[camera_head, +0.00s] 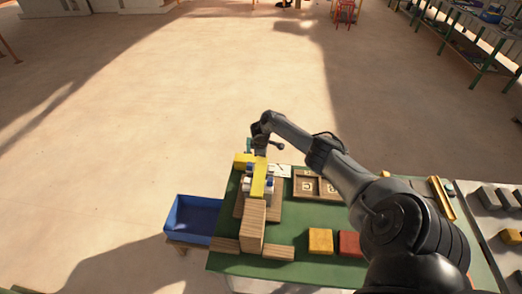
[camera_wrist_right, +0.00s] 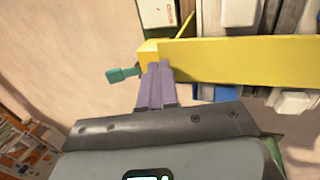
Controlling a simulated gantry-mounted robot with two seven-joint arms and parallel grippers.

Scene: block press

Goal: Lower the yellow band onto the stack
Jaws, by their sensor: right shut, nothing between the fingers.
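The yellow band (camera_head: 259,178) is a long flat bar lying over the stack of white and blue blocks (camera_head: 270,183) on a wooden base. In the right wrist view the band (camera_wrist_right: 245,60) runs to the right edge, with white and blue pieces beside and under it. My right gripper (camera_head: 261,150) is at the far end of the band. In its wrist view its two purple fingers (camera_wrist_right: 155,72) are shut together with nothing between them, beside the band's end; I cannot tell whether they touch it. A teal handle (camera_wrist_right: 122,74) shows beside a yellow block (camera_wrist_right: 149,50). My left gripper is out of view.
A light wooden block (camera_head: 253,225) stands in front of the stack. A blue bin (camera_head: 193,217) is left of the green table (camera_head: 300,215). An orange-yellow block (camera_head: 320,240), a red block (camera_head: 349,243) and a wooden tray (camera_head: 306,187) are to the right.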

